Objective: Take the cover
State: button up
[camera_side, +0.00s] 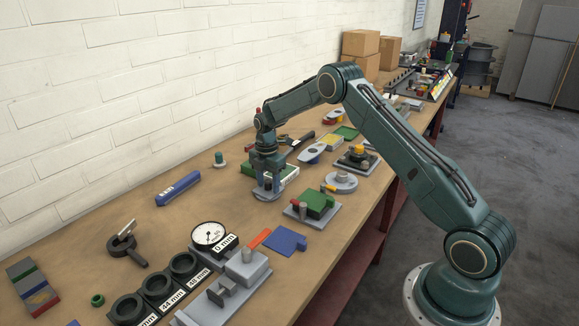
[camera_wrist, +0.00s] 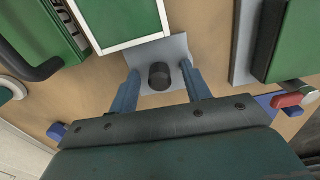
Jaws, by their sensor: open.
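A light grey plate with a dark round knob, which looks like the cover (camera_wrist: 172,49), lies on the bench in the wrist view. My gripper (camera_wrist: 160,70) is open, with one blue-grey finger on each side of the knob. I cannot tell whether the fingers touch the plate. In the side view my gripper (camera_side: 268,188) points down low over the bench, beside a green box with a white label (camera_side: 288,178). There the gripper mostly hides the plate and knob.
A green panel with a white border (camera_wrist: 115,20) lies close beyond the plate. A green block on a grey base (camera_side: 318,205), a blue plate (camera_side: 284,240) and a dial gauge (camera_side: 208,235) stand nearer the camera. Bare bench lies left of my gripper, around a blue tool (camera_side: 178,189).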

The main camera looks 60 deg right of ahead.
aim_at(269, 181)
jog(key=shift+c, duration=0.2)
grip_shut()
jog(key=shift+r, duration=0.2)
notch_tip(269, 181, up, 20)
dwell(0.8)
jog(key=shift+s+f, duration=0.1)
jog(key=shift+f, duration=0.1)
dwell(0.3)
